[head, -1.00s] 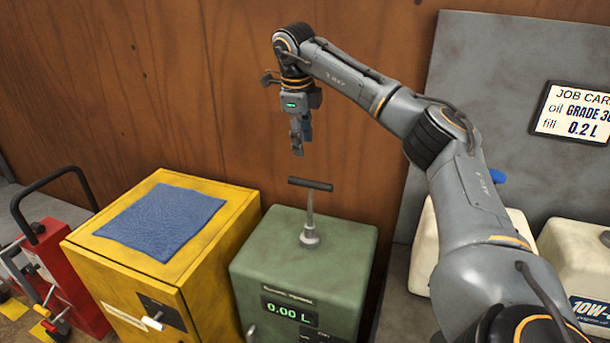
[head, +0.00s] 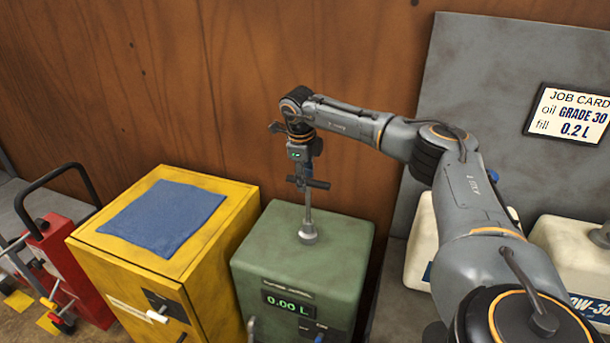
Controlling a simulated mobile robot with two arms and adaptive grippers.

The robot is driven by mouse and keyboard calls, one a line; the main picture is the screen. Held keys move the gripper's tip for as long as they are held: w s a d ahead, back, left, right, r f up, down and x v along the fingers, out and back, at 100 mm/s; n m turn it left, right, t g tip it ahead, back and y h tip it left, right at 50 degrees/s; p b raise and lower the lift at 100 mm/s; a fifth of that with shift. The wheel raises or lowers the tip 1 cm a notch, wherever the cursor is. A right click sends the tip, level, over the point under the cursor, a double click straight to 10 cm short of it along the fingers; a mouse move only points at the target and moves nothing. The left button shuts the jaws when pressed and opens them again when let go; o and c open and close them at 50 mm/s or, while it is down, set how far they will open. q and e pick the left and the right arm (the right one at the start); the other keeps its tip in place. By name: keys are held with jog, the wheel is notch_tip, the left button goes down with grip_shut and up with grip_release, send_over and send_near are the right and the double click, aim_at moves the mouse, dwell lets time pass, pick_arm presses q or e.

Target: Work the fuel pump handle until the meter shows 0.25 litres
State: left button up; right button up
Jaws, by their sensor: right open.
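The green fuel pump (head: 262,263) stands at bottom centre of the head view. Its T-shaped handle (head: 308,215) rises from the top, with a dark crossbar. The meter (head: 289,303) on its front reads 0.00 L. My right gripper (head: 303,185) points down at the crossbar, its fingers overlapping the bar in the picture. It is open; I cannot tell whether the fingers touch the bar. My left gripper is not in view.
A yellow cabinet (head: 235,215) with a blue cloth (head: 163,217) on top stands left of the pump. A red floor jack (head: 70,260) is farther left. White jugs (head: 420,245) stand on the right. A job card (head: 570,115) hangs on the grey panel. A wooden wall (head: 220,90) is behind.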

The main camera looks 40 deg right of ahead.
grip_shut()
notch_tip(320, 180, down, 10)
jog(key=b, duration=0.5)
jog(key=shift+f+b, duration=0.2)
jog(key=shift+b, duration=0.2)
jog(key=shift+s+a, duration=0.1)
grip_release()
